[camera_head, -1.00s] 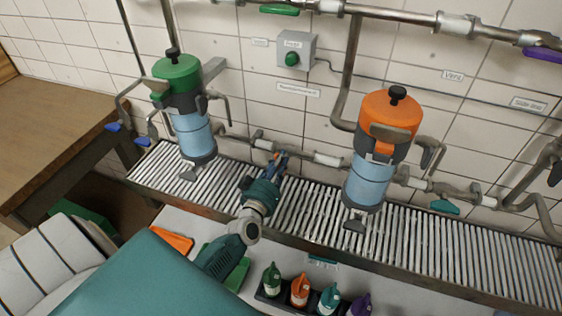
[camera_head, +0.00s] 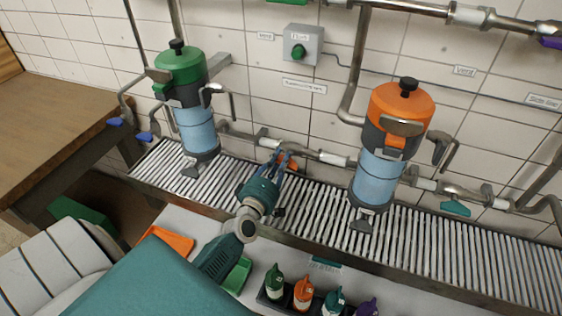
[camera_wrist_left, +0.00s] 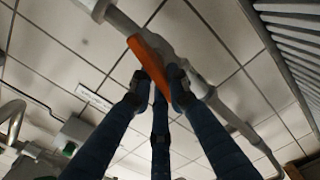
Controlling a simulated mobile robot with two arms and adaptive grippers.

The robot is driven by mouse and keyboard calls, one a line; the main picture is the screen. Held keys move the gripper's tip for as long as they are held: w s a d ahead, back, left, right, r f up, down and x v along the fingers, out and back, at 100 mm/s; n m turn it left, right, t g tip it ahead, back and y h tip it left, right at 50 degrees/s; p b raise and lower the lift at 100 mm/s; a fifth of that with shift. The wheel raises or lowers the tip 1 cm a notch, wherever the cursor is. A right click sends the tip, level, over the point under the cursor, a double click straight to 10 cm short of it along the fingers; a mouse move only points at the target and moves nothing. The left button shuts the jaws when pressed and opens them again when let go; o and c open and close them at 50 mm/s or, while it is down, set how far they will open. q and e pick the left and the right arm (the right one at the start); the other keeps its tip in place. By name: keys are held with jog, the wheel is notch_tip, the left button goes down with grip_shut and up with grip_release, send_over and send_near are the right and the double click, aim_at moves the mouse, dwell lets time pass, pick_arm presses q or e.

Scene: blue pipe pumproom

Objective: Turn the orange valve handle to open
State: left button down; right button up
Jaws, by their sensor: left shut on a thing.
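The orange valve handle (camera_wrist_left: 147,58) shows in the left wrist view as a flat lever on a grey wall pipe (camera_wrist_left: 190,55). My left gripper (camera_wrist_left: 160,82) is shut on its lower end, with dark fingers on both sides. In the head view my left gripper (camera_head: 283,160) reaches the low pipe between the two canisters, and a bit of the orange handle (camera_head: 294,163) shows beside its fingers. The rest of the handle is hidden there. My right gripper is not in view.
A green-topped canister (camera_head: 185,70) stands left and an orange-topped canister (camera_head: 396,105) right of my arm. A slatted metal grate (camera_head: 320,208) runs below. Several small bottles (camera_head: 303,292) stand in front. A teal lever (camera_head: 455,208) sits on the pipe at right.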

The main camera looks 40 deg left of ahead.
pick_arm(q)
jog(key=shift+a+f+n+b, duration=0.1)
jog(key=shift+f+n+b, duration=0.2)
jog(key=shift+n, duration=0.55)
jog(key=shift+f+n+b, duration=0.1)
jog(key=shift+n+b, duration=0.25)
jog(key=shift+n, duration=0.8)
jog(key=c, duration=1.7)
grip_release()
jog(key=shift+o, duration=0.2)
jog(key=shift+s, duration=0.1)
jog(key=v, duration=1.2)
